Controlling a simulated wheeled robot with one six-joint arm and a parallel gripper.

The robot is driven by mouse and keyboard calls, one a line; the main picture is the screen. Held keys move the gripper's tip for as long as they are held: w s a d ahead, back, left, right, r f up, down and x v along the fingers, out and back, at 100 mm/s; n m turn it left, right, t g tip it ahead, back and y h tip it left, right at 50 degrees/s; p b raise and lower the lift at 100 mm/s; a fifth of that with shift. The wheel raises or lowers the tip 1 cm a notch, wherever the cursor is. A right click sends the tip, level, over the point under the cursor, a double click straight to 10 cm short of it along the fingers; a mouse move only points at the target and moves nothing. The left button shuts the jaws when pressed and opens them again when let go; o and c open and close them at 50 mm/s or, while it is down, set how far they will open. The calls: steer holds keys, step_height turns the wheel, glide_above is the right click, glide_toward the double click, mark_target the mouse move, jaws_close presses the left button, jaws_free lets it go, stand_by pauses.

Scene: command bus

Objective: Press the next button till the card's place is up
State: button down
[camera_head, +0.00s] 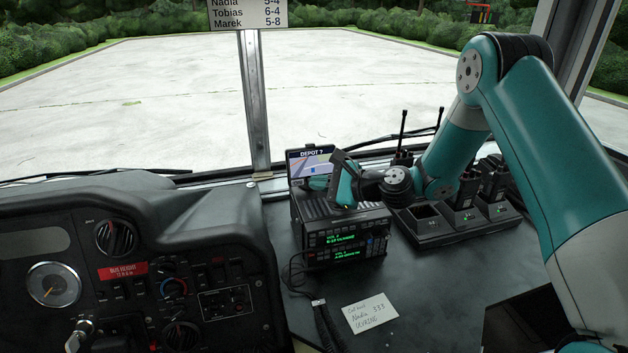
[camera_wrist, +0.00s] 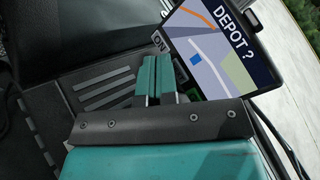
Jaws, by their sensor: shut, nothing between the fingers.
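A small screen (camera_head: 311,161) stands behind the radio box and reads "DEPOT ?" above a map with a blue square. It also shows in the wrist view (camera_wrist: 208,62). A green patch shows beside the fingers. My gripper (camera_head: 318,183) is shut and empty, its teal fingertips (camera_wrist: 157,60) close to the screen's button edge. I cannot tell whether they touch it.
A black radio box (camera_head: 345,240) with green displays stands below my gripper, a cable at its left. A charger rack (camera_head: 440,232) with handheld radios stands right. The dashboard (camera_head: 150,270) fills the left. A name sign (camera_head: 248,14) hangs above.

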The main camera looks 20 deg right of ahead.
steer(key=shift+s, duration=0.1)
steer(key=shift+s+r, duration=0.2)
steer(key=shift+s, duration=0.6)
steer(key=shift+s+r, duration=0.15)
steer(key=shift+s, duration=0.6)
steer(key=shift+s+r, duration=0.2)
steer(key=shift+s, duration=0.6)
steer(key=s+a+r+n+g, duration=0.1)
steer(key=a+r+n, duration=0.1)
steer(key=s+a+r+n+g, duration=0.1)
steer(key=s+a+r+n, duration=0.1)
steer(key=n, duration=0.1)
steer(key=shift+s+g+y, duration=0.3)
steer(key=shift+g+y, duration=0.1)
steer(key=s+a+r+n+g+h, duration=0.2)
steer(key=s+r+n+g, duration=0.1)
steer(key=s+n, duration=0.45)
steer(key=s+a+r+n+g+h, duration=0.2)
steer(key=s+r+n+g, duration=0.1)
steer(key=s+n, duration=0.5)
steer(key=s+d+r+n+h, duration=0.1)
steer(key=s+d+n+h, duration=0.1)
steer(key=s, duration=0.4)
steer(key=s+d+r+n+g+h, duration=0.1)
steer(key=s+d+n, duration=0.2)
steer(key=s, duration=0.3)
steer(key=shift+s+g+h, duration=0.15)
steer(key=shift+g+h, duration=0.15)
steer(key=shift+h, duration=0.1)
